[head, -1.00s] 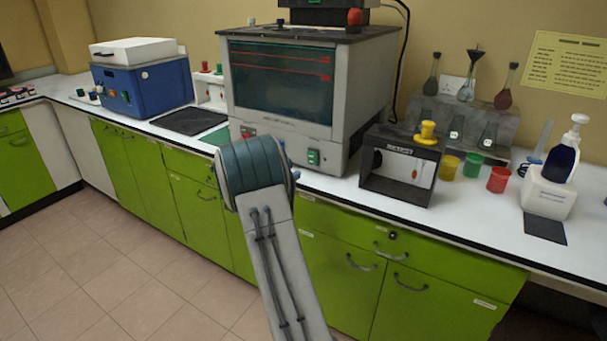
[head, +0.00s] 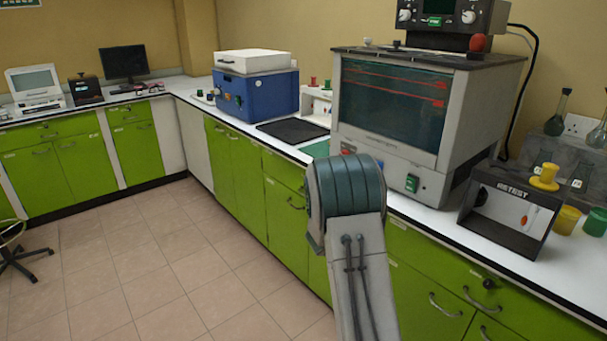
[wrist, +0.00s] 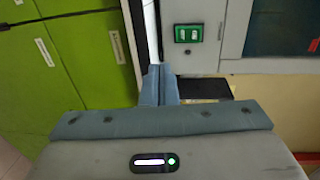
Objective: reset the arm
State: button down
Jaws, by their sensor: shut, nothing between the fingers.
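My gripper (wrist: 159,85) shows in the wrist view as two blue-grey fingers pressed together, with nothing between them. The wrist view is turned on its side. The fingers point along the counter's front edge, between the green cabinets and the grey oven's lower front with its green switch (wrist: 189,34). In the head view my arm rises from the bottom in front of the counter, below the grey oven (head: 395,105). My gripper is hidden behind the arm there. I cannot tell its exact distance from the counter or oven.
The white counter (head: 315,133) runs above green cabinets (head: 235,165). A blue machine (head: 257,97) with a white lid stands left of the oven. A dark test box (head: 508,208) with a yellow knob stands right of it. The tiled floor (head: 165,260) at left is clear, apart from a chair base.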

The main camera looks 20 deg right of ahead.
jog(key=w+a+r+n+t+y+p, duration=0.2)
jog(key=a+r+n+t+y, duration=0.3)
jog(key=a+r+n+y, duration=0.45)
jog(key=s+a+r+n+y+p, duration=0.2)
jog(key=s+a+n+y, duration=0.35)
jog(key=a, duration=0.75)
jog(key=s+a+n+g+p, duration=0.1)
jog(key=s+n+g, duration=0.3)
jog(key=s+n, duration=0.4)
jog(key=s+a+n+g+p, duration=0.1)
jog(key=s+a+n+g, duration=0.3)
jog(key=s, duration=1.6)
jog(key=n, duration=0.4)
jog(key=shift+s+a+r+p, duration=0.15)
jog(key=shift+a+r+p, duration=0.05)
jog(key=shift+a+p, duration=0.15)
